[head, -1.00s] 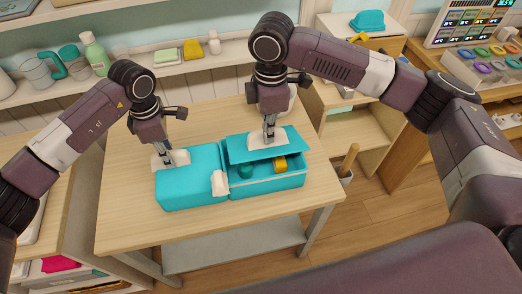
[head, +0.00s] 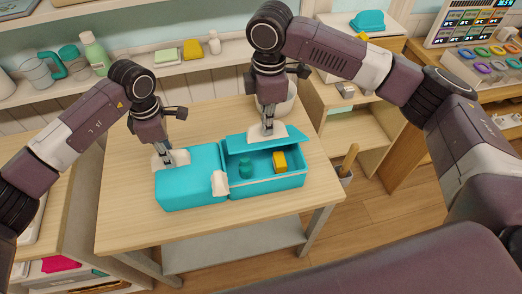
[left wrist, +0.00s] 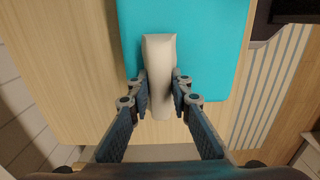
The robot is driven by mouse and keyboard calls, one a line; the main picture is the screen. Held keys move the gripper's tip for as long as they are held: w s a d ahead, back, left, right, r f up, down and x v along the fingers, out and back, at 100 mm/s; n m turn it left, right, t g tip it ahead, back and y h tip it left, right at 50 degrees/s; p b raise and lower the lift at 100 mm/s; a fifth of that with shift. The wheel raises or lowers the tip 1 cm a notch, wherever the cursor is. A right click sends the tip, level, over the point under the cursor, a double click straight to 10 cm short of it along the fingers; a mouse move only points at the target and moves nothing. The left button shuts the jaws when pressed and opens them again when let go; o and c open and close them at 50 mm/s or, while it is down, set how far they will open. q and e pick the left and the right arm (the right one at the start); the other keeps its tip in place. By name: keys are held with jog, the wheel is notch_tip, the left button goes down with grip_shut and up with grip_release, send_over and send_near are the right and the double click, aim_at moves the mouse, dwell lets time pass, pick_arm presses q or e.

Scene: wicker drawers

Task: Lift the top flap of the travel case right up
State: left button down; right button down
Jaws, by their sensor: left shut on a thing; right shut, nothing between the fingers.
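The turquoise travel case (head: 188,197) stands on the wooden table, its right half open at the front. The top flap (head: 240,145) over that half is tilted up, hinge side at the back. A green bottle (head: 246,168) and a yellow block (head: 279,162) lie inside. My right gripper (head: 267,134) is shut and empty at the flap's cream tab (head: 275,137); the contact is hard to see. My left gripper (head: 171,160) is shut on the cream handle on the case's closed left half. The handle (left wrist: 158,75) shows between its fingers in the left wrist view.
A cream clasp (head: 220,183) sits at the case's front middle. The table (head: 125,205) is clear left of the case. Behind it, a wall shelf (head: 150,77) holds bottles and soaps. A white round pot (head: 285,100) stands behind my right gripper.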

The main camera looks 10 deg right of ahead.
jog(key=shift+w+r, duration=0.1)
jog(key=shift+w, duration=0.05)
jog(key=shift+w+r, duration=0.45)
jog(key=shift+w, duration=0.25)
jog(key=shift+w+r, duration=0.35)
jog(key=shift+w, duration=0.55)
jog(key=shift+w+r, duration=0.1)
jog(key=shift+w, duration=0.05)
jog(key=shift+w+r, duration=0.2)
jog(key=shift+w, duration=0.6)
